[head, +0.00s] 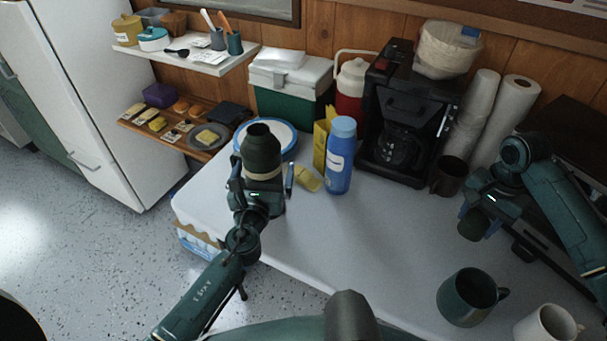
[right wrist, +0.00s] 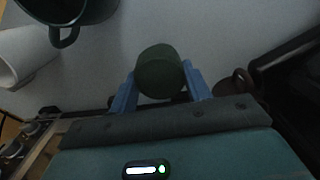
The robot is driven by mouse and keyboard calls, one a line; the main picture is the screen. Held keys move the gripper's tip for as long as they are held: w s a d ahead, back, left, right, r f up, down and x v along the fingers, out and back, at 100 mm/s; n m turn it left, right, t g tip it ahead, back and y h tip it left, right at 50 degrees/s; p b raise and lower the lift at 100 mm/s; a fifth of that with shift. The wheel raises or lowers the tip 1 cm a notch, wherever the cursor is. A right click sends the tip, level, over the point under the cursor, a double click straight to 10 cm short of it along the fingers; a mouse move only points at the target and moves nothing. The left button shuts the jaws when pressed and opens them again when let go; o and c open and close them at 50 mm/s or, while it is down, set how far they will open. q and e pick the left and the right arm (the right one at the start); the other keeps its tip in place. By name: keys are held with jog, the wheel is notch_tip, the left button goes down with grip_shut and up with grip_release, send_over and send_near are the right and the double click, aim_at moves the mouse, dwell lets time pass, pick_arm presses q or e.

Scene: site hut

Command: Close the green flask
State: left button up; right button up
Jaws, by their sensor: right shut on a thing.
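The green flask (head: 262,158) stands upright on the white table, left of the middle in the head view. It has a pale band, and its dark round mouth is uncovered. My left gripper (head: 258,194) is at the near side of the flask. Whether its fingers press on the flask is unclear. My right gripper (head: 486,205) is over the right part of the table, shut on a dark green cap (head: 474,224). In the right wrist view the round cap (right wrist: 158,72) sits between the blue fingers of the right gripper (right wrist: 160,85).
A blue bottle (head: 340,160), a yellow sponge-like piece (head: 307,179) and a plate (head: 286,134) are near the flask. A coffee maker (head: 400,120) and brown cup (head: 449,176) stand behind. A green mug (head: 468,297) and white mug (head: 545,325) are at front right. The table's middle is clear.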

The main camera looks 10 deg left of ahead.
aim_at(256, 144)
pick_arm(q)
jog(key=shift+c, duration=0.5)
jog(key=c, duration=1.3)
jog(key=shift+r, duration=0.1)
jog(key=shift+c, duration=0.5)
jog(key=shift+r, duration=0.15)
pick_arm(e)
jog(key=shift+r, duration=0.1)
